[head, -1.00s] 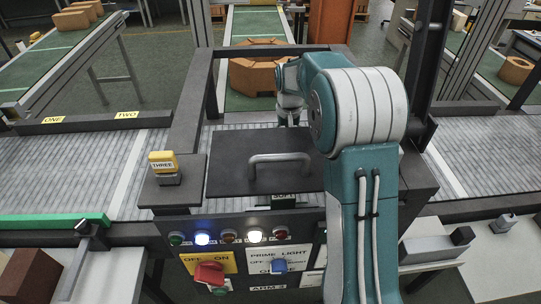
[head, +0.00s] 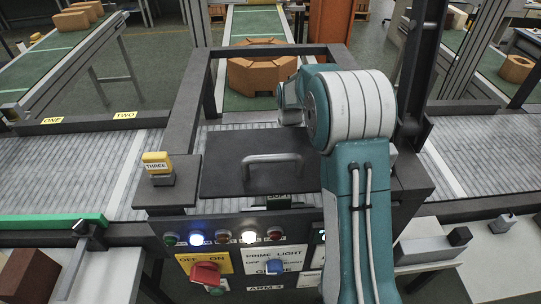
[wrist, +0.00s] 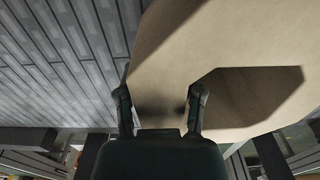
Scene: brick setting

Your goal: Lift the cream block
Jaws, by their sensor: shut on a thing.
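The cream block (wrist: 215,45) fills much of the wrist view as a large pale tan surface with a dark angular shadow or recess on its right. My gripper (wrist: 160,95) reaches up from the bottom of that view, its two dark fingers apart and shut on the block. Where the fingertips meet the block is partly in shadow. In the head view my arm's upper links hide the gripper, and I cannot make out the cream block there.
A grey slatted conveyor (head: 70,165) runs across the scene. A dark panel with a handle (head: 272,168) and a control box with buttons (head: 225,238) stand in front. An orange-brown octagonal piece (head: 262,72) sits on the green belt behind. A dark frame bar (head: 270,52) crosses there.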

